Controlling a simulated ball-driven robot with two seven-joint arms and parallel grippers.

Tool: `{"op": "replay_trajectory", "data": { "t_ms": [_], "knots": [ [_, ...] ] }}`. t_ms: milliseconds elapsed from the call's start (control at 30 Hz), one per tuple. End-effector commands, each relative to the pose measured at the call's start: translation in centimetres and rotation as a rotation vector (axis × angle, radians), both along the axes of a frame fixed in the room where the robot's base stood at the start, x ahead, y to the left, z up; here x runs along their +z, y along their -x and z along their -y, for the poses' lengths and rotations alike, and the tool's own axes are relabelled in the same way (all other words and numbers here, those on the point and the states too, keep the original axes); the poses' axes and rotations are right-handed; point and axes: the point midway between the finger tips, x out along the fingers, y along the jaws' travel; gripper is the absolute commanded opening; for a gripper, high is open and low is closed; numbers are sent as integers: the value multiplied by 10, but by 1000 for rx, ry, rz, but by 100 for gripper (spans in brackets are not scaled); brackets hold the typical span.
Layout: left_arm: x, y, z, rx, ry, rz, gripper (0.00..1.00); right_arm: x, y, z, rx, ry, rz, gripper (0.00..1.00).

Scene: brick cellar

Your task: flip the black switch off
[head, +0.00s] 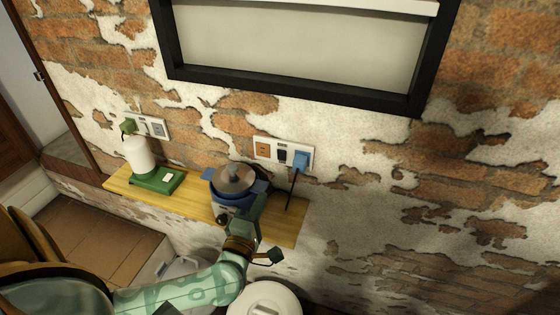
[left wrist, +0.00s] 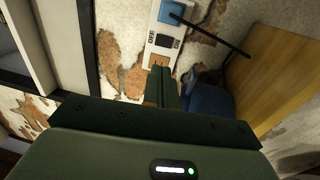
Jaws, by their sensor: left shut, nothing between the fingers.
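The black switch (head: 282,156) sits in the middle of a white wall plate (head: 265,140), between an orange-brown socket (head: 263,148) and a blue plug (head: 300,161). In the left wrist view the black switch (left wrist: 164,41) shows beyond my fingertips, next to the blue plug (left wrist: 170,12). I cannot tell which way it is tipped. My left gripper (head: 260,200) is shut and empty, below the plate and in front of the shelf. Its fingers (left wrist: 158,72) point towards the plate, apart from the switch as far as I can see. My right gripper is not in view.
A wooden shelf (head: 200,203) runs along the brick wall. A black cord (head: 292,188) hangs from the blue plug. Another wall plate (head: 158,128) is further left.

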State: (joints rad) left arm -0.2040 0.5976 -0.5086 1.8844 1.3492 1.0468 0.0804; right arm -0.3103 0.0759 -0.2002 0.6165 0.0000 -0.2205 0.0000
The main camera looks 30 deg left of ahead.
Motion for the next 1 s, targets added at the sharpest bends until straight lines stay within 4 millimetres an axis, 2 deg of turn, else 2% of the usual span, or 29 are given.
{"op": "replay_trajectory", "data": {
  "t_ms": [133, 233, 700, 833, 1000],
  "knots": [
    [1, -5, -1, -1, -2, 0, 0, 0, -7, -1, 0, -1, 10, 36],
    [2, -16, -4, -1, -3, 1, 0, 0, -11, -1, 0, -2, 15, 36],
    [13, -107, -25, -1, -4, 2, 0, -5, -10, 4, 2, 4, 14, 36],
    [15, -124, -30, 0, -3, 1, 0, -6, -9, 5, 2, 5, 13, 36],
    [16, -134, -32, -1, -4, 0, 0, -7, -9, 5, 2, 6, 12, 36]
  ]
}}
